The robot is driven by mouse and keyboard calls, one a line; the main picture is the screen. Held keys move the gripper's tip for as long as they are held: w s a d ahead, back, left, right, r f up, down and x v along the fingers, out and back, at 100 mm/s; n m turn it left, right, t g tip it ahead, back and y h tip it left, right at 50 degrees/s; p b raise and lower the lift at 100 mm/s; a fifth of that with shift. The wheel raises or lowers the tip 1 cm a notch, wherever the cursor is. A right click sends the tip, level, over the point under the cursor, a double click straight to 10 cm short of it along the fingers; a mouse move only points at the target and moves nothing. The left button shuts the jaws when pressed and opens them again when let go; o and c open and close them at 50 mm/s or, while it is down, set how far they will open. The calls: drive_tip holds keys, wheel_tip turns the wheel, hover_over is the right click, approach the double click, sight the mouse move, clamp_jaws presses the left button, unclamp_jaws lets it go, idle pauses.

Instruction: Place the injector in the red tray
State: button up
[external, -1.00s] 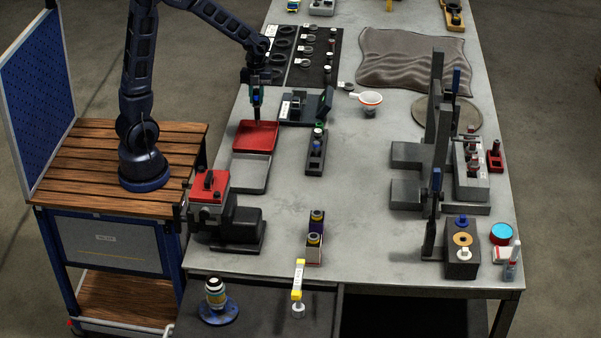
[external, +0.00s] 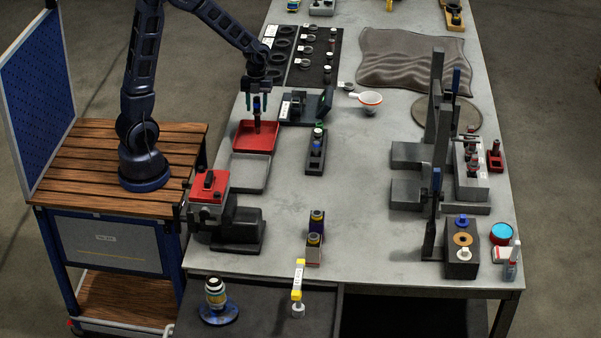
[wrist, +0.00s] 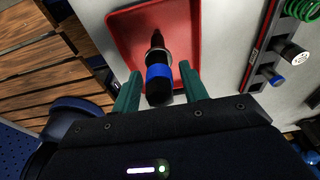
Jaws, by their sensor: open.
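The injector (external: 257,104) is a dark slim part with a blue band. It looks upright over the red tray (external: 268,144), tip down; I cannot tell whether its tip touches the tray floor. In the wrist view the injector (wrist: 158,72) lies between my fingertips with gaps on both sides, its tip toward the red tray (wrist: 125,35). My gripper (external: 258,98) is open above the tray, its green fingers either side of the injector. It also shows in the wrist view (wrist: 162,92).
A grey tray (external: 251,173) adjoins the red tray in front. A dark holder (external: 316,153) with small parts stands to the right, and a dark fixture (external: 298,107) stands behind right.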

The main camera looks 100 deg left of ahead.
drive_tip(key=shift+r, duration=0.1)
wheel_tip(320, 180, up, 12)
drive_tip(key=a, duration=0.2)
drive_tip(key=s+d+r+n+t+y, duration=0.1)
drive_tip(key=s+d+r+n, duration=0.2)
drive_tip(key=d, duration=0.5)
drive_tip(key=s+d+r+n+t+y, duration=0.1)
drive_tip(key=s+d+r+n, duration=0.1)
drive_tip(key=d+r+n, duration=0.45)
drive_tip(key=s+d+f+n+t, duration=0.1)
drive_tip(key=s+d+n+t, duration=0.1)
drive_tip(key=s+d+n, duration=0.6)
drive_tip(key=shift+s+d+f+t, duration=0.25)
drive_tip(key=shift+s+d, duration=0.8)
drive_tip(key=shift+d, duration=0.8)
drive_tip(key=shift+n, duration=0.25)
